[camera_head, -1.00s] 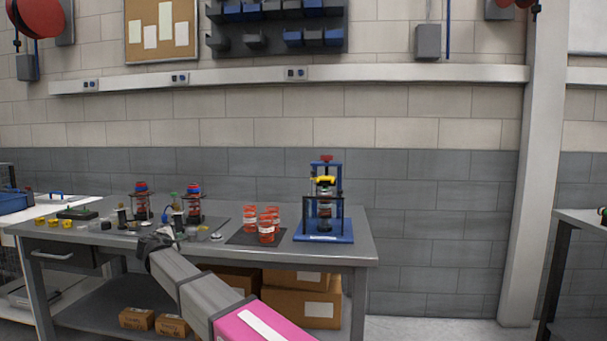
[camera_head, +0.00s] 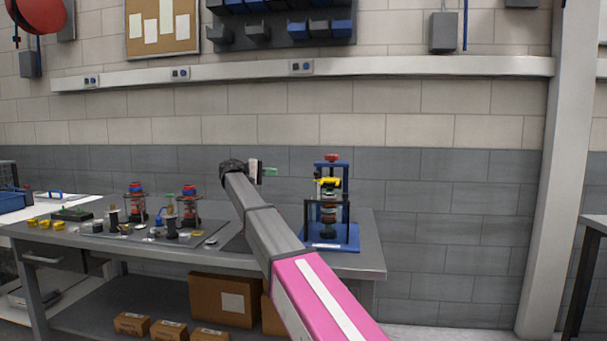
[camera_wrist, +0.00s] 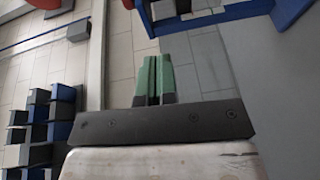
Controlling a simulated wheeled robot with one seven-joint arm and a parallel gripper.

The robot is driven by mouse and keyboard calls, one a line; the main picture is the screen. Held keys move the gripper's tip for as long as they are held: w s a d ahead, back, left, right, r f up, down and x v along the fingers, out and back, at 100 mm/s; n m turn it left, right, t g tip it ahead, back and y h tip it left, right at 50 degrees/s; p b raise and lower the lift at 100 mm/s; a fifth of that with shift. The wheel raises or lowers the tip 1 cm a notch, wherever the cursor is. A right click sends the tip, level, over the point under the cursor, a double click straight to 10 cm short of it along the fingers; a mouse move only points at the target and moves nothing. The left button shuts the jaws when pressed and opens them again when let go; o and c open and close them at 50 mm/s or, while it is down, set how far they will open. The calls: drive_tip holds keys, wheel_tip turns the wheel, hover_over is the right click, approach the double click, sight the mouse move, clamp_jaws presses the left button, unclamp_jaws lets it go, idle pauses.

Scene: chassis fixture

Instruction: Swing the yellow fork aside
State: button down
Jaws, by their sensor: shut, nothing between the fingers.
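The yellow fork (camera_head: 327,183) sits near the top of the blue press-like fixture (camera_head: 350,233) at the right end of the bench, above a dark and reddish stack. In the head view my gripper (camera_head: 272,171) is raised to the left of the fixture, at about the fork's height and apart from it. Its green fingers point right. In the wrist view the green fingers (camera_wrist: 153,75) are together with nothing between them. Blue and red parts, likely of the fixture, show at the top of the wrist view; I cannot make out the fork there.
The grey bench (camera_head: 270,262) holds two small dark stands with red and blue tops (camera_head: 188,207) and several small parts at left. My arm hides the bench left of the fixture. Wall bins (camera_head: 285,30) hang above. Air right of the fixture is clear.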

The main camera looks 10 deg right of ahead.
drive_tip(key=s+d+g, duration=0.1)
drive_tip(key=s+d, duration=0.1)
drive_tip(key=d, duration=1.1)
drive_tip(key=shift+s+d+f+m, duration=0.15)
drive_tip(key=shift+s+d+m, duration=0.15)
drive_tip(key=shift+d, duration=0.1)
drive_tip(key=shift+s, duration=0.15)
